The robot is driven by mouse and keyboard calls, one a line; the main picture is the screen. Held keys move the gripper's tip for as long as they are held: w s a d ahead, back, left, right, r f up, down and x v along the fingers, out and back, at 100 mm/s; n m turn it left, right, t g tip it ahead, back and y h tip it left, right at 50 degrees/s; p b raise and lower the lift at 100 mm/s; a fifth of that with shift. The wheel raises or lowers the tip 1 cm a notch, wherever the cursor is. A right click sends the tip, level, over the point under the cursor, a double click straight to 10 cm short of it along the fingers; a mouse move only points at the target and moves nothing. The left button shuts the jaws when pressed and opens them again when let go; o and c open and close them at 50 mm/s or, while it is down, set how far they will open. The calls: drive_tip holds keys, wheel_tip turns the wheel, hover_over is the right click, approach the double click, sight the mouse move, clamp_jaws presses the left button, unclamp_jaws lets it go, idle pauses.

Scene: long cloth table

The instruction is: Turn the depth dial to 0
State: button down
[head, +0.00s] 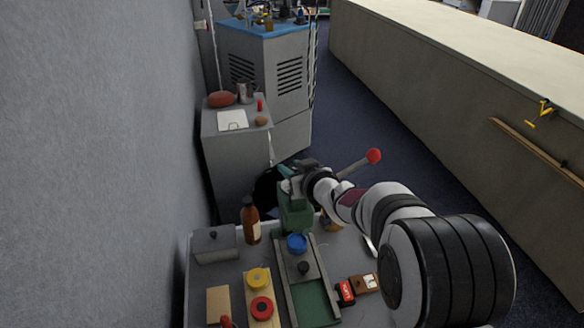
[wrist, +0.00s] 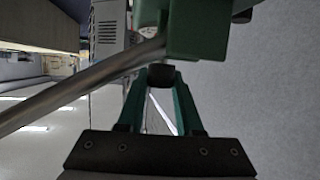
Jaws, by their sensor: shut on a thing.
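A green machine (head: 296,214) stands at the far end of the table in the head view, with a metal lever ending in a red ball (head: 374,155). Its green body (wrist: 196,32) and the lever's bar (wrist: 85,85) show close up in the wrist view. My gripper (wrist: 160,82) has its teal fingers on either side of a small dark knob (wrist: 160,75), just below the green body. The knob seems to be the depth dial; no scale or number on it can be read. In the head view my gripper (head: 289,181) is at the machine's top.
A brown bottle (head: 250,222) stands left of the machine. A blue round piece (head: 297,243) and a dark knob (head: 303,267) sit on the grey-railed track in front. Yellow (head: 257,277) and red (head: 261,308) rings lie left of it. A grey wall borders the left.

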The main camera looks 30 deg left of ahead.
drive_tip(key=n+g+y, duration=0.2)
drive_tip(key=n+g, duration=0.2)
drive_tip(key=shift+g, duration=0.3)
drive_tip(key=c, duration=0.6)
unclamp_jaws()
drive_tip(key=shift+d, duration=0.1)
drive_tip(key=v, duration=1.5)
drive_tip(key=shift+s+d+r, duration=0.1)
drive_tip(key=shift+d+r, duration=0.1)
drive_tip(key=shift+d, duration=0.1)
drive_tip(key=shift+o, duration=0.3)
